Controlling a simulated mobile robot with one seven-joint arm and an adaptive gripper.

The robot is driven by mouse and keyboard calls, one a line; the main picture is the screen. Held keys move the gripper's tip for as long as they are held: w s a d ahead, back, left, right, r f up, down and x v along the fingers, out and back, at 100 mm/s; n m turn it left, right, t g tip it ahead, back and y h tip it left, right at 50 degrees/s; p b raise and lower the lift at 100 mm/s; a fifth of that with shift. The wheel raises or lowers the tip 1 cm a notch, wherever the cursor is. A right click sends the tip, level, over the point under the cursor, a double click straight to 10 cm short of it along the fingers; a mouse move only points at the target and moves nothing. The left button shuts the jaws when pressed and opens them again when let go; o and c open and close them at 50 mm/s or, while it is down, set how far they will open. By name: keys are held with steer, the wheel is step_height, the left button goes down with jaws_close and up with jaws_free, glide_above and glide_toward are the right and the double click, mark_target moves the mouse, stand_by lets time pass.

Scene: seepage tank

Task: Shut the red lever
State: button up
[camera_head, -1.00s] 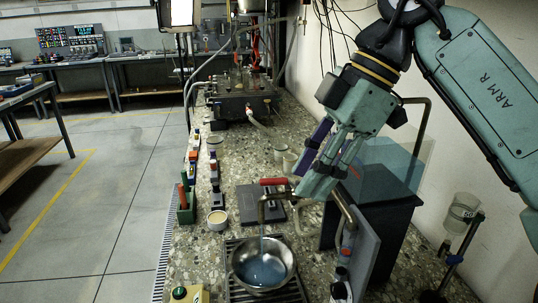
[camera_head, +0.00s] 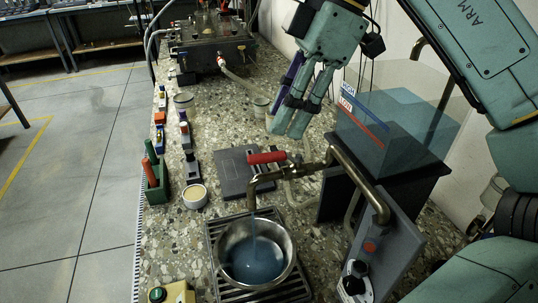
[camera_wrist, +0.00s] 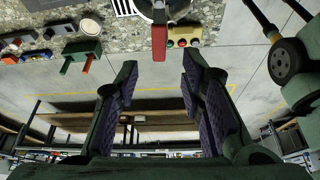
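The red lever (camera_head: 267,157) sits on top of a brass tap pipe (camera_head: 285,175) and points left in the head view. A thin stream runs from the spout into a metal bowl (camera_head: 231,235) holding blue liquid (camera_head: 256,262). In the wrist view the red lever (camera_wrist: 159,42) shows at the top centre, beyond and between the fingers. My gripper (camera_head: 290,128) is above the tap in the picture, just up and right of the lever and apart from it. Its two fingers (camera_wrist: 152,85) stand wide apart with nothing between them.
A clear tank (camera_head: 400,115) of bluish liquid stands on a dark block right of the tap. A grey panel with knobs (camera_head: 385,250) is in front of it. A yellow box (camera_head: 178,292) is at the front.

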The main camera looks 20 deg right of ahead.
mark_target(263, 156)
steer(key=b+x, duration=0.4)
steer(key=x, duration=0.2)
steer(key=shift+w+a+f+b, duration=0.1)
steer(key=shift+f+b, duration=0.05)
steer(key=shift+b, duration=0.15)
jaws_close()
stand_by(0.6)
